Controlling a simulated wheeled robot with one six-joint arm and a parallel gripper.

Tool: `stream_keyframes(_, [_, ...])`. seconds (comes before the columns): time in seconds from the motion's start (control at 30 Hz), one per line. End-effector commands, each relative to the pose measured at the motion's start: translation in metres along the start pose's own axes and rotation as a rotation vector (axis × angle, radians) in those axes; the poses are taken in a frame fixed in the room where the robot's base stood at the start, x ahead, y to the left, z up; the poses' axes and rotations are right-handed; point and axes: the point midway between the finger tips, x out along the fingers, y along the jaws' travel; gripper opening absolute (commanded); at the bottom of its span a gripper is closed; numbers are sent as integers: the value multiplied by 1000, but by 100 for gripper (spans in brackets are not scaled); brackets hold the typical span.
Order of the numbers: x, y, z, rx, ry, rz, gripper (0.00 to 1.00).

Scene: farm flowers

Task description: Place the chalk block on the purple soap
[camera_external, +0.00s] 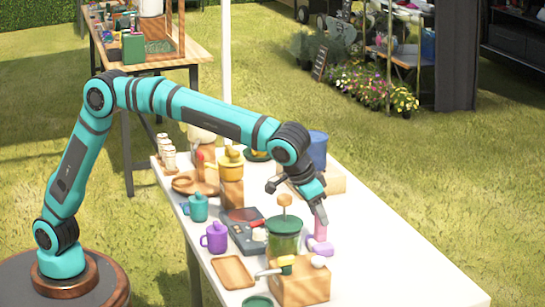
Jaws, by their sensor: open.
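A pink block (320,229), which looks like the chalk block, stands upright just below my gripper. A purple-pink piece (319,247), which looks like the purple soap, lies directly under it at the right side of the white table. The block's lower end appears to rest on the soap. My gripper (320,214) points down at the top of the block, with its jaws open. The fingertips are small here, and I cannot tell whether they still touch the block.
A green pot (284,236) and a wooden block (301,287) stand close left of the soap. A purple mug (215,238), a teal mug (196,207) and a wooden tray (233,272) are farther left. The white table (390,260) is clear to the right.

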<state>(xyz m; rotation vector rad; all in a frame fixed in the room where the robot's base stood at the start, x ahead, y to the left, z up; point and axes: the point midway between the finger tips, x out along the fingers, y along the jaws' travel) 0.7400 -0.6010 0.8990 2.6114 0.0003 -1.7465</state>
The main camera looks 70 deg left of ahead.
Motion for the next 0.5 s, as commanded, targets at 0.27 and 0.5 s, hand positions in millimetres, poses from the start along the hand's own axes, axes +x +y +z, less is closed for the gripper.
stream_keyframes(0.27, [-52, 0, 0, 0, 1, 1, 47])
stream_keyframes(0.5, [-72, 0, 0, 0, 0, 0, 47])
